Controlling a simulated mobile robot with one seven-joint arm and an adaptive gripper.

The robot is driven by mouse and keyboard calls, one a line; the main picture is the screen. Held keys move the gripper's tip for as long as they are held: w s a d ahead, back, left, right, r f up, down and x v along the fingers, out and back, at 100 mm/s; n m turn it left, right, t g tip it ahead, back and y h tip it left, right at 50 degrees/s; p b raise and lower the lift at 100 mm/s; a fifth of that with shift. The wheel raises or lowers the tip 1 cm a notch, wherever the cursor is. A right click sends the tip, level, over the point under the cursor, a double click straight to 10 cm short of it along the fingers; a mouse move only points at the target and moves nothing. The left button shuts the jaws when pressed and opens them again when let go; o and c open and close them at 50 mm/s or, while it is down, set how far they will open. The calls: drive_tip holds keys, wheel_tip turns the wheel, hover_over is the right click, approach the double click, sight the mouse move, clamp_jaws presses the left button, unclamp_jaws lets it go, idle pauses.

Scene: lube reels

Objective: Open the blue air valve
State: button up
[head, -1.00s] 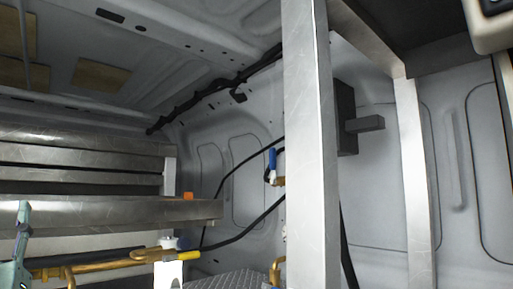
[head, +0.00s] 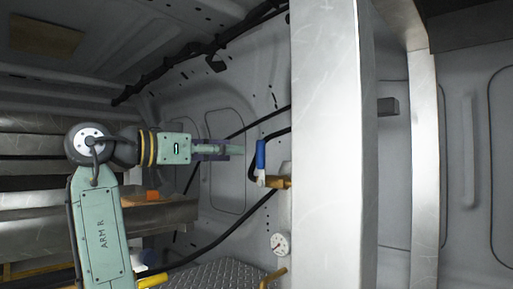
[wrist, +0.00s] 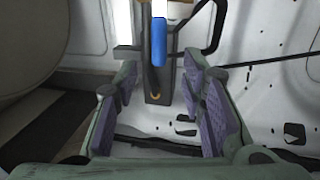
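The blue air valve handle (head: 260,155) stands upright on a brass fitting (head: 280,182), beside the left side of a metal post. In the wrist view the blue handle (wrist: 159,43) shows at the top middle, beyond the fingers and between them. My gripper (head: 238,149) reaches in from the left in the head view, its tips a short way left of the handle and apart from it. In the wrist view my gripper (wrist: 160,88) is open, its two purple-padded fingers spread with nothing between them.
A wide metal post (head: 330,140) stands just right of the valve. A black hose (head: 232,228) runs past below it, with a pressure gauge (head: 280,244) under the valve. Metal shelves (head: 40,165) lie on the left, behind my arm.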

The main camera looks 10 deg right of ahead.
sight(257, 150)
drive_tip(key=p+x, duration=0.2)
drive_tip(key=x, duration=0.7)
drive_tip(key=shift+d+p, duration=0.15)
drive_tip(key=shift+p, duration=0.15)
clamp_jaws()
idle(0.4)
